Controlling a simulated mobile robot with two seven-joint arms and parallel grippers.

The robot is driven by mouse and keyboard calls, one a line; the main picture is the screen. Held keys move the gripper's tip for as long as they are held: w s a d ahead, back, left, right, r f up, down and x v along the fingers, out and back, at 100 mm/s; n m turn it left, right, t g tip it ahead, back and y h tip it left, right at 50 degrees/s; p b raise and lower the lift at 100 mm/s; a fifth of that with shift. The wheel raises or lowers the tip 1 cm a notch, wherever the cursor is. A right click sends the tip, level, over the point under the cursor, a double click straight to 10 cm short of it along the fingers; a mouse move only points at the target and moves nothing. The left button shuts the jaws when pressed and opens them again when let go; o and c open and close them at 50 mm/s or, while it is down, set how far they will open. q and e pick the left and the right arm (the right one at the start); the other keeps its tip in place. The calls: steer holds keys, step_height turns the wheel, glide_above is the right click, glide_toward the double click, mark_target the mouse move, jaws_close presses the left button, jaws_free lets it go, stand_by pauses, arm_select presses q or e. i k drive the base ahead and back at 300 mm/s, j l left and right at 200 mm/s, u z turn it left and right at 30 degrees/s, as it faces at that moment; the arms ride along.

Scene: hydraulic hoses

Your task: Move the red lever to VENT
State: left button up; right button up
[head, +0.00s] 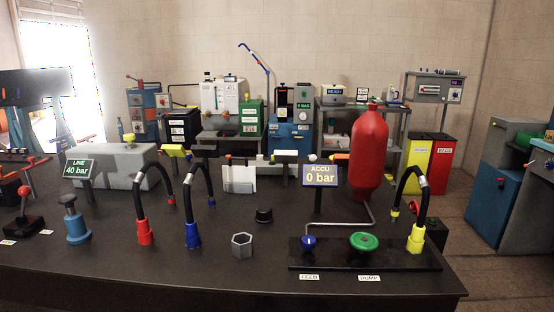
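The red lever (23,197) stands at the far left of the dark bench. It has a red knob and shaft and rises from a black base (24,226), upright with a slight lean. Two small white labels lie on the bench by the base, one at its left front (8,242) and one at its right (47,232). Their text is too small to read, so I cannot tell which one says VENT. Neither of my grippers shows in the head view.
Right of the lever are a blue valve (76,226), a LINE sign (80,169) reading 40 bar, and hoses with red (145,232) and blue (193,236) ends. An ACCU sign (320,175) reads 0 bar beside a red cylinder (369,150). The bench's front left is clear.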

mark_target(23, 192)
steer(key=u, duration=1.6)
